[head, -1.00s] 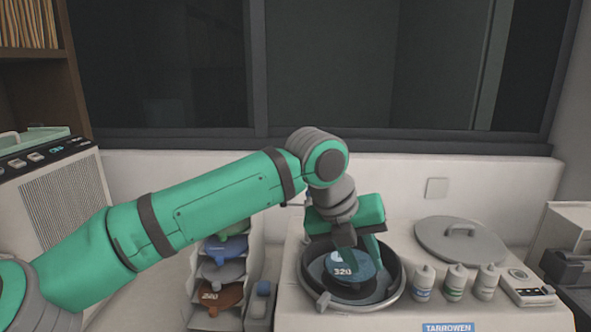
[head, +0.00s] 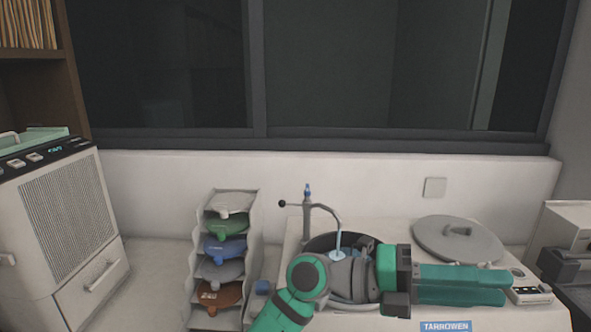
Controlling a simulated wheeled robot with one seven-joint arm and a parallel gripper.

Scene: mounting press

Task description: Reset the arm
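My gripper (head: 508,287) is stretched out to the right over the front of the white press top in the head view. Its two green fingers lie nearly side by side, and I cannot tell whether they are open or shut. I see nothing held between them. My arm (head: 305,280) crosses low in front of the dark round bowl (head: 318,243). A little blue shows inside the bowl behind my arm; most of the bowl's inside is hidden.
A grey lid (head: 440,240) with a handle lies behind my gripper. A rack (head: 253,225) of coloured discs stands left of the press. A thin tap (head: 307,212) rises behind the bowl. A small keypad box (head: 530,293) is near the fingertips. A vented cabinet (head: 75,215) stands at left.

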